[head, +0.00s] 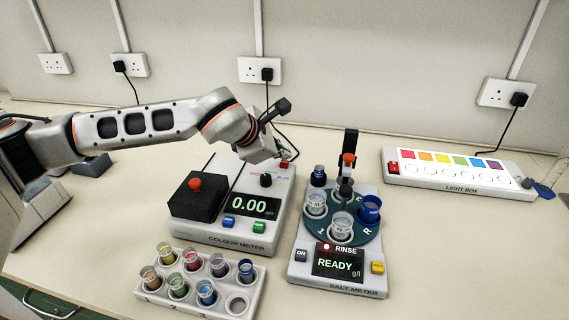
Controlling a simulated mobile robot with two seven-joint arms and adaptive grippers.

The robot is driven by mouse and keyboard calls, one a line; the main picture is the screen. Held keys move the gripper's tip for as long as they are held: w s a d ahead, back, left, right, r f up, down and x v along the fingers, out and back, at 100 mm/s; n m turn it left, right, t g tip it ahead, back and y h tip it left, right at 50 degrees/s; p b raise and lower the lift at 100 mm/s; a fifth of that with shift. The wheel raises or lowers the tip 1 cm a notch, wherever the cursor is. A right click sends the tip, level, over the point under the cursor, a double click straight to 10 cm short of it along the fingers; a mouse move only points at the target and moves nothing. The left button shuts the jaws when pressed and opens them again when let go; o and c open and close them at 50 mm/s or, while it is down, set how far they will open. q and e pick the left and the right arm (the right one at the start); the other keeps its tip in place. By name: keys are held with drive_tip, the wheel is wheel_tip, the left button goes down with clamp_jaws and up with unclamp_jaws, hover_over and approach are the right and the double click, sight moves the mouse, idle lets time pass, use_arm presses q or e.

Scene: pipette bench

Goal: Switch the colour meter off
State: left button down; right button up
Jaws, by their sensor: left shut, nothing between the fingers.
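The colour meter (190,232) is a pale box on the bench with a lit display (250,206) reading 0.00. It has a black lidded block (193,202) with an orange knob, a black dial (266,180), and blue and green buttons. A small red switch (285,165) shows at its back right corner. My left gripper (279,154) is shut and empty, held over the back of the meter close to the red switch. Its fingertips are mostly hidden by the wrist, so I cannot tell whether they touch the switch. My right gripper is not in view.
The salt meter (340,286), with cups on a round turntable and a READY display, stands right of the colour meter. A rack (215,303) of coloured vials is in front. A light box (460,187) lies at the back right. Wall sockets and cables are behind.

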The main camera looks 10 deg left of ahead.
sight(283, 164)
use_arm(q)
drive_tip(key=shift+f+b, duration=0.4)
drive_tip(key=shift+f, duration=0.1)
idle(1.0)
drive_tip(key=shift+r+p, duration=0.4)
drive_tip(key=shift+r, duration=0.6)
wheel_tip(283, 164, up, 2)
drive_tip(key=shift+p, duration=0.4)
wheel_tip(283, 164, up, 4)
drive_tip(key=shift+f+p, duration=0.1)
drive_tip(key=shift+p, duration=0.6)
